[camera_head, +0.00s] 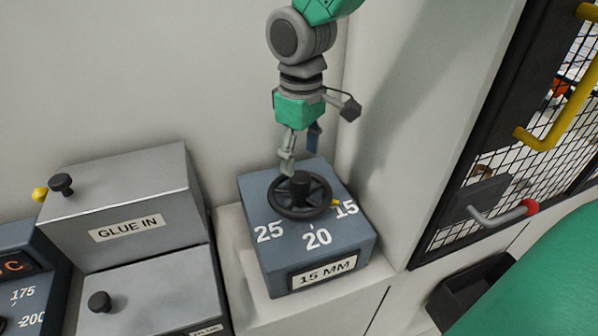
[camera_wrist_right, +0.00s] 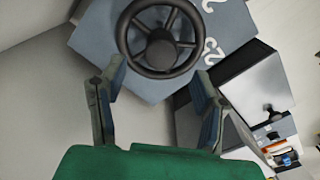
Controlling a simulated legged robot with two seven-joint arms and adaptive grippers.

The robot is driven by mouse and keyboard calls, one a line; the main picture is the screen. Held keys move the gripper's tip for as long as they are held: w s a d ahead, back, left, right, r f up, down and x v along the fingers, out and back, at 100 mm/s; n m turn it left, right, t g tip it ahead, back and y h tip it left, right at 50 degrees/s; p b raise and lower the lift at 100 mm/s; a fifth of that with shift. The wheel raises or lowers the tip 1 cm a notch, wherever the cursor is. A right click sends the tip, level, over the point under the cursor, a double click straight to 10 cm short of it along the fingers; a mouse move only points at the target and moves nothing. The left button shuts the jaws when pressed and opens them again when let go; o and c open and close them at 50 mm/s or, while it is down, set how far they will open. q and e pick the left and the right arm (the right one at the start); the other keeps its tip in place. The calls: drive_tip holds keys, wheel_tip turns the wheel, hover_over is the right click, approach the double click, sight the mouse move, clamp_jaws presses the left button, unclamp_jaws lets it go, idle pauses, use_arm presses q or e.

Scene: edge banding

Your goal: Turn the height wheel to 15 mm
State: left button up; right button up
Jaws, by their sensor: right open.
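The dark height wheel (camera_head: 300,196) lies on top of a blue-grey box (camera_head: 280,267) marked 25, 20 and 15. A small yellow pointer (camera_head: 336,203) shows at the wheel's right edge, beside the 15. A label on the box front reads 15 MM (camera_head: 324,273). My right gripper (camera_head: 300,157) is open and empty, pointing down just above and behind the wheel. In the right wrist view the wheel (camera_wrist_right: 160,48) is ahead of my spread fingers (camera_wrist_right: 158,72), with its hub roughly centred between them. I see no contact. My left gripper is not in view.
A dial panel is at the far left. A pale wall rises behind. At right is a black mesh door (camera_head: 530,135) with yellow and red-ended handles.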

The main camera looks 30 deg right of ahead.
sight(300, 176)
wheel_tip(300, 176, up, 6)
drive_tip(key=shift+f, duration=0.2)
idle(0.5)
